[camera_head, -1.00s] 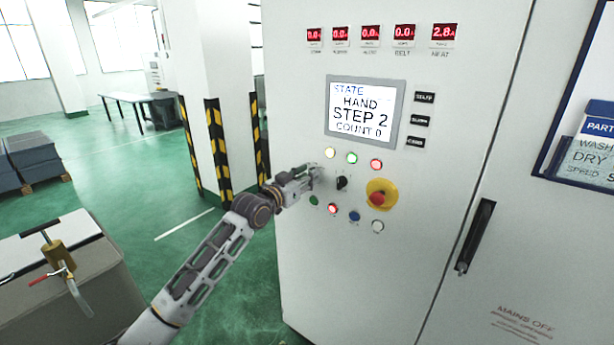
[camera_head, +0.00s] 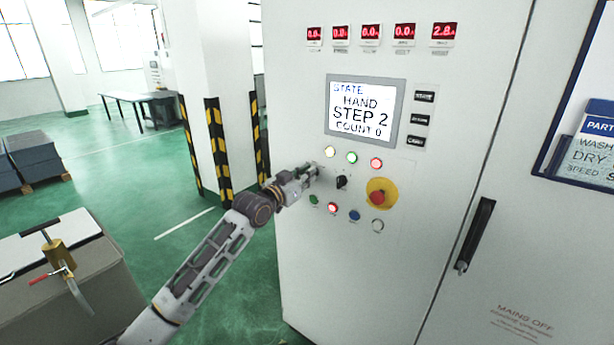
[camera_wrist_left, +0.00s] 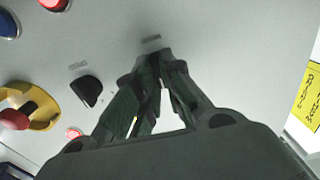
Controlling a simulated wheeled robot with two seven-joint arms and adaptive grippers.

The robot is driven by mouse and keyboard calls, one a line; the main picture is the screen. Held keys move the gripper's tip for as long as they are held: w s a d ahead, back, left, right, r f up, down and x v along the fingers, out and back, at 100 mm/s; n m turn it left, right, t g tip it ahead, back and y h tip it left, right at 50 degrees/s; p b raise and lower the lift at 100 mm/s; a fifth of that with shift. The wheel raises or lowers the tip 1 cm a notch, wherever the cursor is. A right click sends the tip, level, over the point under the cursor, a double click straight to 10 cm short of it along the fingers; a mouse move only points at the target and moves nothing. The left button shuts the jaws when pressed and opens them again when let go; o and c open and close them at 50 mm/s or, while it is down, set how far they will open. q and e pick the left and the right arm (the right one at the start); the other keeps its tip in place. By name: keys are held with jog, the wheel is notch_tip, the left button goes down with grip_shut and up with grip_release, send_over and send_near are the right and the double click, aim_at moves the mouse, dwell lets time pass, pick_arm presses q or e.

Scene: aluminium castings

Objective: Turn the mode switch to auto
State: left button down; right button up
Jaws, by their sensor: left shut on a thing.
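My left gripper (camera_head: 313,171) is at the left end of the middle control row on the cabinet face. In the left wrist view my left gripper (camera_wrist_left: 153,60) has its fingertips close together against the panel, under a small label. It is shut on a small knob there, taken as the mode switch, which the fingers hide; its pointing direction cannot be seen. A second black knob (camera_head: 342,182) stands free beside it; it also shows in the left wrist view (camera_wrist_left: 86,90). The screen (camera_head: 362,110) reads STATE HAND, STEP 2, COUNT 0. My right gripper is not in view.
Lamps, including a green one (camera_head: 351,158), sit above the gripper. Several buttons, including a blue one (camera_head: 354,215), sit below. A red emergency stop (camera_head: 377,198) on yellow is to the right. A striped pillar (camera_head: 216,140) stands behind my arm.

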pick_arm(q)
jog(key=shift+m, duration=0.3)
jog(key=m+p, duration=0.2)
jog(key=m, duration=0.6)
jog(key=shift+d, duration=0.1)
dwell(0.5)
jog(key=c, duration=1.5)
grip_release()
jog(key=shift+c, duration=0.2)
jog(key=shift+f, duration=0.1)
jog(key=shift+s, duration=0.1)
jog(key=shift+s, duration=0.15)
